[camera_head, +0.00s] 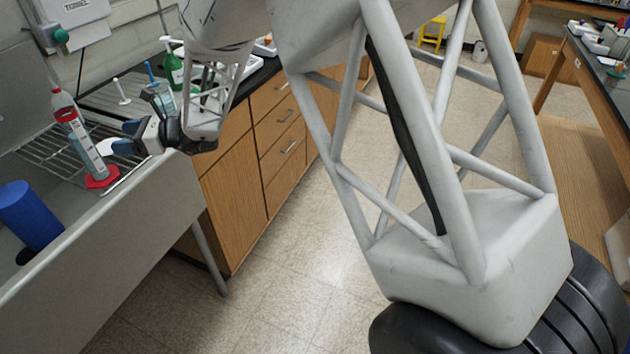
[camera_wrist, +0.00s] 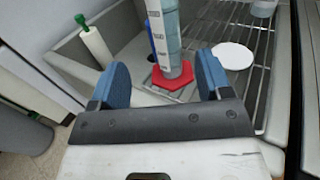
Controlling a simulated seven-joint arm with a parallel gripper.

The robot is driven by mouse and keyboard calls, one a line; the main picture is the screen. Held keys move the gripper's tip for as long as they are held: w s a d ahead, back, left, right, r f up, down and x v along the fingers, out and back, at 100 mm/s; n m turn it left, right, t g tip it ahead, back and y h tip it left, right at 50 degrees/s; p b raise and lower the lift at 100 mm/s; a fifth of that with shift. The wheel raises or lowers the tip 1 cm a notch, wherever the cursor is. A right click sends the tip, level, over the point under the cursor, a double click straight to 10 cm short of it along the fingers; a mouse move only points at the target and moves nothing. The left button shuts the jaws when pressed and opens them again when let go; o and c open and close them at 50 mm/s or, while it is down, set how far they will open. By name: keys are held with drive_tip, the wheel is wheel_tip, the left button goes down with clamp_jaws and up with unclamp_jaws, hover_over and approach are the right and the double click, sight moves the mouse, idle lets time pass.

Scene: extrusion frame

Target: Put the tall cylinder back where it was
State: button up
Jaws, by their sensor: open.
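The tall cylinder (camera_head: 84,146) is a clear graduated cylinder with a red hexagonal base and a red part near its top. It stands on a wire rack in the grey sink, looking upright on its base. In the wrist view the cylinder (camera_wrist: 170,40) is seen between and beyond my fingers, its top cut off by the frame edge. My gripper (camera_head: 120,137) is open, its blue fingertips just right of the cylinder in the head view. In the wrist view my gripper (camera_wrist: 163,72) has its fingers apart; I cannot tell whether either touches the cylinder.
A white disc (camera_wrist: 233,55) lies on the wire rack (camera_wrist: 262,75) beside the cylinder. A blue cylindrical object (camera_head: 30,215) is at the sink's near left. A green bottle (camera_head: 174,65) and other labware stand on the counter behind. A white, green-tipped object (camera_wrist: 96,45) leans nearby.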

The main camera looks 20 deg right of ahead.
drive_tip(key=s+d+r+n+g+h, duration=0.25)
drive_tip(key=s+d+n, duration=0.25)
drive_tip(key=s+d, duration=0.3)
drive_tip(key=s+d+r+n+g+h, duration=0.2)
drive_tip(key=s+d+r+n+h, duration=0.25)
drive_tip(key=s, duration=0.65)
drive_tip(key=s+d+n+t+h, duration=0.2)
drive_tip(key=s+d+n+h, duration=0.8)
drive_tip(key=s+d, duration=1.1)
drive_tip(key=d+n, duration=0.1)
drive_tip(key=d, duration=0.2)
drive_tip(key=shift+s+d+f+t, duration=0.2)
drive_tip(key=shift+s+f+t, duration=0.05)
drive_tip(key=shift+s+t, duration=0.15)
